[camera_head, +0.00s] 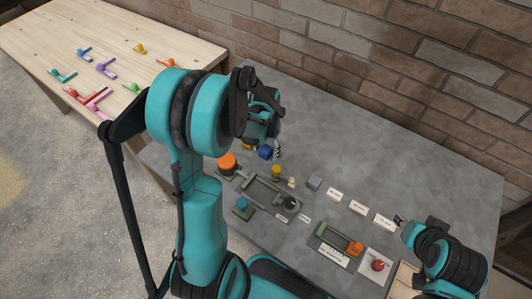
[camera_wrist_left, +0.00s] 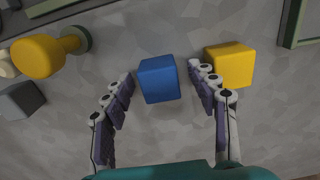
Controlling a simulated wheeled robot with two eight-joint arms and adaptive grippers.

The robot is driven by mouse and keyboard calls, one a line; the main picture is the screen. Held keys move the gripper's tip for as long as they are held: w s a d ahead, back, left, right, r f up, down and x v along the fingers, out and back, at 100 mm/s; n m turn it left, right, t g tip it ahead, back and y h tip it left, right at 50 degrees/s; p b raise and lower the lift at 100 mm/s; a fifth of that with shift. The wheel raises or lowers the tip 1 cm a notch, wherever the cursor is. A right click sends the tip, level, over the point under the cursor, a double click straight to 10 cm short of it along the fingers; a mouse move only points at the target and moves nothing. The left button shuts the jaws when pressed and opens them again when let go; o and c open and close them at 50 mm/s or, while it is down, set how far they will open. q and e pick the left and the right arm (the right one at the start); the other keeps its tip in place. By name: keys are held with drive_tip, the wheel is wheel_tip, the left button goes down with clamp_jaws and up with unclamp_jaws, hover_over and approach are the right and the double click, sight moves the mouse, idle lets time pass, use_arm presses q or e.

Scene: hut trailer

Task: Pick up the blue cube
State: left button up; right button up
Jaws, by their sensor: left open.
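The blue cube (camera_wrist_left: 158,79) lies on the grey tabletop in the left wrist view, between and slightly beyond the fingertips of my left gripper (camera_wrist_left: 161,72). The gripper is open and empty. In the head view the blue cube (camera_head: 264,152) is partly visible below my left gripper (camera_head: 271,149). My right arm is at the lower right of the head view; its gripper (camera_head: 400,221) shows only partly, and its fingers are unclear.
A yellow cube (camera_wrist_left: 232,64) sits close to the right finger. A yellow knobbed peg (camera_wrist_left: 45,55) and a grey cube (camera_wrist_left: 16,101) are to the left. A grey tray fixture (camera_head: 268,198) and white label cards (camera_head: 358,207) share the table. A brick wall (camera_head: 350,50) runs behind.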

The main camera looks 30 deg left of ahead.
use_arm(q)
drive_tip(key=c, duration=1)
drive_tip(key=shift+c, duration=0.2)
drive_tip(key=shift+r, duration=0.1)
